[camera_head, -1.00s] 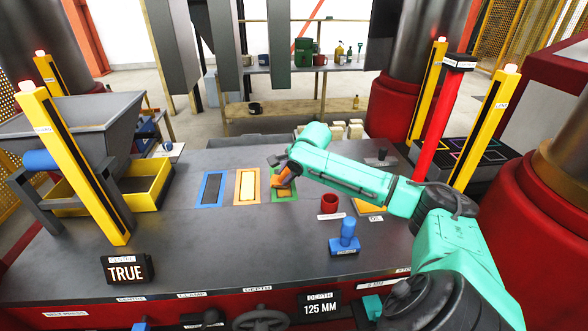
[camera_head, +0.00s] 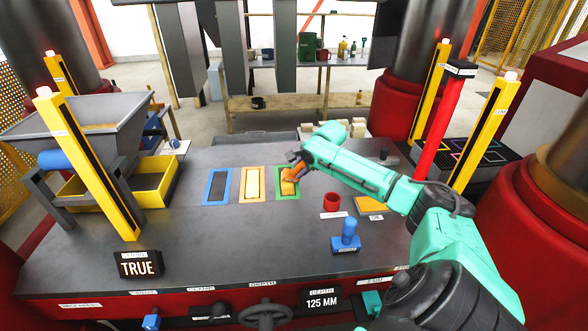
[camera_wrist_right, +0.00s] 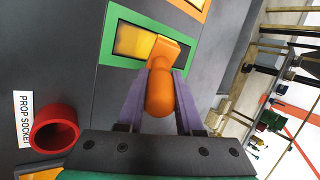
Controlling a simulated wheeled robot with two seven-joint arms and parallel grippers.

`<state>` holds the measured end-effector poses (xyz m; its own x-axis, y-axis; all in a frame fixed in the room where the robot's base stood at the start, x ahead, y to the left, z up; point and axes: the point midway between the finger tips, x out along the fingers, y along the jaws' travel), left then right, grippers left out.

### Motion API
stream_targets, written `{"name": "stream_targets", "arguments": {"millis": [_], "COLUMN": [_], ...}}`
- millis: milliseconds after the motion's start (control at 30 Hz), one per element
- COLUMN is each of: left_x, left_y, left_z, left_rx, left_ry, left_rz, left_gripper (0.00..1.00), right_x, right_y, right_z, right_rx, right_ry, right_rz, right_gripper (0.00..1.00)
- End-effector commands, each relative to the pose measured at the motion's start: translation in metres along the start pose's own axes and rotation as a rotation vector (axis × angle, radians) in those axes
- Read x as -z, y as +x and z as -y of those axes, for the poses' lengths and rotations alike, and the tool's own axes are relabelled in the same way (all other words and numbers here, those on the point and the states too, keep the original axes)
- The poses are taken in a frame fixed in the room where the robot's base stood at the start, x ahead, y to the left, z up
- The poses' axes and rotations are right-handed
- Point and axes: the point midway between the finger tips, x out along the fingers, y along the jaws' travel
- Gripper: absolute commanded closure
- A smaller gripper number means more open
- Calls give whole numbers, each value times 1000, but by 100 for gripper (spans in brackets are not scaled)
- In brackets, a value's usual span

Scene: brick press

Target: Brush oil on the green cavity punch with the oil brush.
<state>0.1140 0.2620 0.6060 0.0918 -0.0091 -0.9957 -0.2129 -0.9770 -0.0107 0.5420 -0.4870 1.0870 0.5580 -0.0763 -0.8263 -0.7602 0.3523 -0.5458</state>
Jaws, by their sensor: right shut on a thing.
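The green-framed cavity (camera_head: 287,194) lies on the press table, right of the orange and blue ones. In the right wrist view its green frame (camera_wrist_right: 125,18) surrounds a yellowish, glossy punch face (camera_wrist_right: 135,41). My right gripper (camera_head: 296,162) is shut on the orange handle of the oil brush (camera_head: 291,174). In the right wrist view the brush (camera_wrist_right: 160,92) sits between the two fingers (camera_wrist_right: 160,88), its orange head over the near right part of the punch. Whether the bristles touch the face cannot be told. My left gripper is not in view.
An orange-framed cavity (camera_head: 253,184) and a blue-framed cavity (camera_head: 217,187) lie to the left. A red prop socket (camera_head: 332,202) and a blue-handled tool (camera_head: 347,238) stand nearer right. Yellow posts (camera_head: 93,165) flank the table.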

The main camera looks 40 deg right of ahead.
Motion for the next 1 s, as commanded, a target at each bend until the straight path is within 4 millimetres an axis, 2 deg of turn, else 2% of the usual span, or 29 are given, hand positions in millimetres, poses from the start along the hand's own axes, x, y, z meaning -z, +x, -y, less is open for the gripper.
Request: {"name": "stream_targets", "arguments": {"millis": [167, 567, 1000], "left_x": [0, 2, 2], "left_y": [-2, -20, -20], "left_z": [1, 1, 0], "left_rx": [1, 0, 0], "left_ry": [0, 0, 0], "left_rz": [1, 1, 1], "left_gripper": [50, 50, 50], "right_x": [2, -36, -27], "right_y": [4, 14, 20], "right_z": [8, 14, 30], "right_rx": [-2, -3, -1], "right_ry": [1, 0, 0], "right_rz": [-1, 4, 1], "right_gripper": [100, 100, 100]}}
